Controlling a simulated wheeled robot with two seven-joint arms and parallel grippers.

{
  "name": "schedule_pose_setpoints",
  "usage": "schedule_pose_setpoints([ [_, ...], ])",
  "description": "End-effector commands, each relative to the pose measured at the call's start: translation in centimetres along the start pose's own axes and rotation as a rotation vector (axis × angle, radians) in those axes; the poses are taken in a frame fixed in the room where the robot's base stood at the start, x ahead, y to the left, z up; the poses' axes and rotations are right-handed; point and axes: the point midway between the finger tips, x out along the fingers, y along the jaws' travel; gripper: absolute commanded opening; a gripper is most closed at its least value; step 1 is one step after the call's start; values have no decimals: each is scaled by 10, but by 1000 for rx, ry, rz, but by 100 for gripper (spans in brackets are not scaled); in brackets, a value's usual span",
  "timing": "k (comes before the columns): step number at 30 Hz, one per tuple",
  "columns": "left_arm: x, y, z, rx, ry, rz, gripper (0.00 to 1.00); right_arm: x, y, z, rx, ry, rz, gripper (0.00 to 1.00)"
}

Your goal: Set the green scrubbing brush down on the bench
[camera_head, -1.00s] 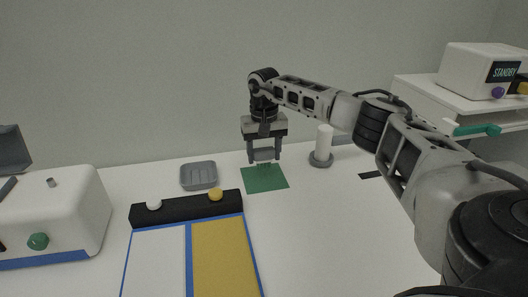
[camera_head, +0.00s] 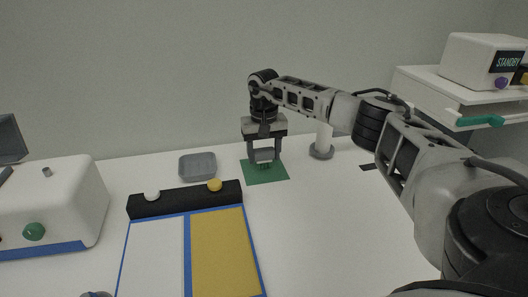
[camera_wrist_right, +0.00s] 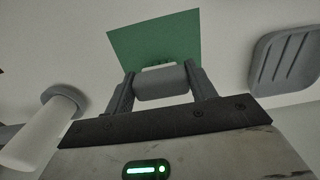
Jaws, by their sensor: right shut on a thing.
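My right gripper (camera_head: 264,160) points down over a flat green square (camera_head: 267,174) on the white bench (camera_head: 320,220). It is shut on a small block-like thing, taken to be the scrubbing brush (camera_wrist_right: 161,83). In the right wrist view its near side looks grey, with a pale green strip beyond it, between the fingers (camera_wrist_right: 160,90). The brush is low over the green square (camera_wrist_right: 155,42), near its far part. I cannot tell whether it touches the surface. The fingers hide much of it. My left gripper is not in view.
A grey ribbed dish (camera_head: 198,167) lies left of the square. A white cylinder on a grey base (camera_head: 321,152) stands close on the right, partly behind my arm. A black bar with knobs (camera_head: 185,198) and a white-and-yellow board (camera_head: 222,250) lie in front. A white device (camera_head: 50,205) stands left.

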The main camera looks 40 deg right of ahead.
Motion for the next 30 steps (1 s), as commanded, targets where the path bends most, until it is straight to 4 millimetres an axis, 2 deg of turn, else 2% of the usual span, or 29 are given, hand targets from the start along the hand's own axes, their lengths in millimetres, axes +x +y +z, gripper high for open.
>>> schedule_pose_setpoints([
  [23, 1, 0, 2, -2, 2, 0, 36, 7, 0, 0, 0, 1, -1, 0],
  [24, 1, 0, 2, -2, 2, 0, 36, 7, 0, 0, 0, 1, -1, 61],
  [26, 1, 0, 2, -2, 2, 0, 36, 7, 0, 0, 0, 1, -1, 78],
  [27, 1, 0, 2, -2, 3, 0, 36, 7, 0, 0, 0, 1, -1, 81],
  [30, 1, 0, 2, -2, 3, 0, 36, 7, 0, 0, 0, 1, -1, 81],
])
